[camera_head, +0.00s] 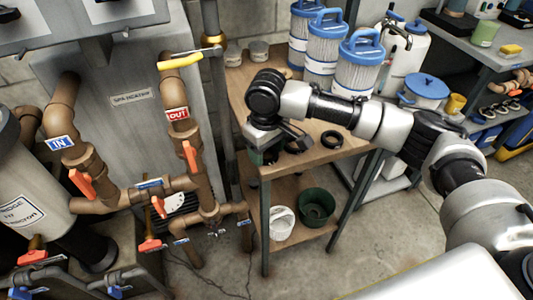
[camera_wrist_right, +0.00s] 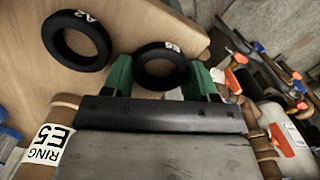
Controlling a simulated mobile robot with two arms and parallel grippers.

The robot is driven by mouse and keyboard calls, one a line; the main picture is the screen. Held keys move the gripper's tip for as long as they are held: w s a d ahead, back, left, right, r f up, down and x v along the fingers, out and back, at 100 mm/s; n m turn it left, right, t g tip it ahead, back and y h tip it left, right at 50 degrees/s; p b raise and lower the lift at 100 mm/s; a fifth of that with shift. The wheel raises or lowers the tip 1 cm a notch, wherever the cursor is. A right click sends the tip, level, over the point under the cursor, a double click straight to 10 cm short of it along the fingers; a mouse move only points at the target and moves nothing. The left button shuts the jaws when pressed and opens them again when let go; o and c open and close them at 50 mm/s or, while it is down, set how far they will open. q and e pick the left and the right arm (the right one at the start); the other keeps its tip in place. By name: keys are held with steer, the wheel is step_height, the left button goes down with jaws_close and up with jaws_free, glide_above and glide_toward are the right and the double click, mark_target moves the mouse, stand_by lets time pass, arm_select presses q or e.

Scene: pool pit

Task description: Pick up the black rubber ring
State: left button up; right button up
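Two black rubber rings lie flat on the wooden table top. In the right wrist view, one ring (camera_wrist_right: 161,66), with a white mark hard to read, shows between the two green fingertips of my right gripper (camera_wrist_right: 160,78). The fingers are apart, one on each side of it; I cannot tell whether they touch it. The other ring (camera_wrist_right: 77,41), marked A2, lies to the left, clear of the fingers. In the head view a black ring (camera_head: 332,140) lies right of my right gripper (camera_head: 264,156), which is over the table's front left corner. My left gripper is not in view.
In the wrist view a white label (camera_wrist_right: 48,144) reads RING E5. Brown pipes with valves (camera_head: 190,150) stand close on the left. The lower shelf holds a green bowl (camera_head: 316,206).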

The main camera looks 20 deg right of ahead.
steer(key=shift+c, duration=1)
